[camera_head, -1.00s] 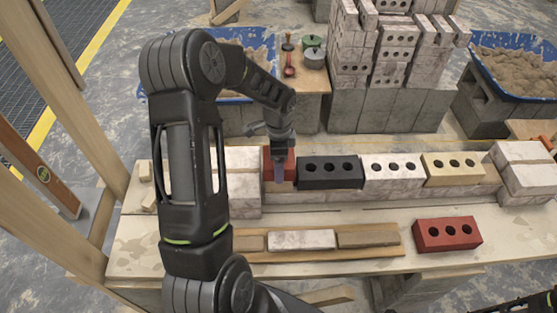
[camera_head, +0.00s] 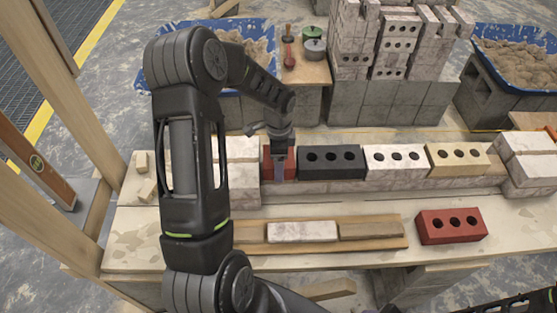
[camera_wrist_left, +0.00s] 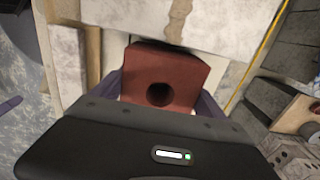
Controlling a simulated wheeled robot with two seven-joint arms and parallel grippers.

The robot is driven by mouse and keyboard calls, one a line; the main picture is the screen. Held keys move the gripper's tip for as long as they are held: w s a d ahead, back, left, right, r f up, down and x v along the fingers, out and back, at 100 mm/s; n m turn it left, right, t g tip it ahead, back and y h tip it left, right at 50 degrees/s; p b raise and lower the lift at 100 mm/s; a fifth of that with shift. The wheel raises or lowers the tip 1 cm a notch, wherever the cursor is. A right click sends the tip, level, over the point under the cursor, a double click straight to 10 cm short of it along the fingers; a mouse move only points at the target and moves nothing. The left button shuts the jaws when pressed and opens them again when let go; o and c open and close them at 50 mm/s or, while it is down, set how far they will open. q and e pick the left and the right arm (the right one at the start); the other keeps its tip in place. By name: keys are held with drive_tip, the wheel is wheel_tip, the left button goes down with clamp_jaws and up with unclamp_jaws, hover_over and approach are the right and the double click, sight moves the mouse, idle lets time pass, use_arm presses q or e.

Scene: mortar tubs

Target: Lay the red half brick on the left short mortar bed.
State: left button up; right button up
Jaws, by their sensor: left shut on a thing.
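My left gripper (camera_head: 280,170) is shut on the red half brick (camera_head: 267,164), at the left end of the brick row. The half brick sits between the pale end blocks and the black brick (camera_head: 332,161), its top about level with the black one. In the left wrist view the half brick (camera_wrist_left: 185,72) shows one hole, between the fingers. The left short mortar bed under it is hidden by the brick and gripper. I cannot tell whether the brick touches the bed. My right gripper does not show clearly in either view.
A white brick (camera_head: 394,160) and a tan brick (camera_head: 457,160) continue the row to the right. A whole red brick (camera_head: 450,226) lies on the bench in front. A wooden board (camera_head: 375,245) holds short pieces. Pale end blocks (camera_head: 242,150) stand close left.

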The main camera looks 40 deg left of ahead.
use_arm(q)
drive_tip(key=shift+f+b, duration=0.3)
idle(0.5)
drive_tip(key=o, duration=1.8)
drive_tip(key=shift+o, duration=0.8)
wheel_tip(320, 180, up, 8)
drive_tip(key=shift+f+b, duration=0.1)
drive_tip(key=shift+b, duration=0.25)
